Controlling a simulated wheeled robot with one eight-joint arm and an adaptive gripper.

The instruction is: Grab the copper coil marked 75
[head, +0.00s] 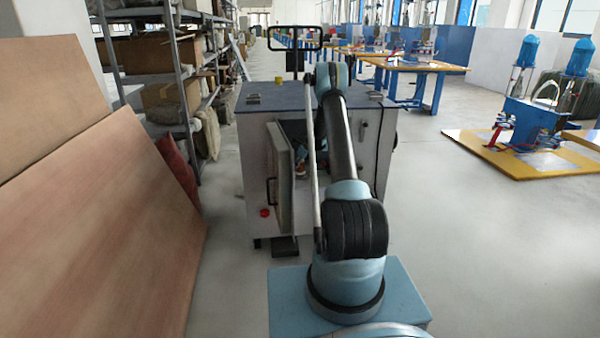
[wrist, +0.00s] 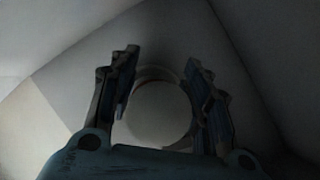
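In the wrist view, my gripper (wrist: 160,75) is open, with its two fingers spread either side of a round grey shape (wrist: 158,112) with a darker ring-like rim. The picture is dark; I cannot tell whether this shape is the copper coil, and no number 75 is readable. I cannot tell whether the fingers touch it. In the head view, my arm reaches towards the grey cabinet (head: 256,150), whose front door (head: 281,178) stands open. Small blue and brownish parts show in the dark opening, mostly hidden by my arm.
Brown boards (head: 100,190) lean at the left, near a metal shelf (head: 172,60) with boxes. A small yellow item (head: 278,80) stands on the cabinet top. Blue machines on a yellow-edged board (head: 510,165) stand at the right. The floor (head: 470,250) right of my base is clear.

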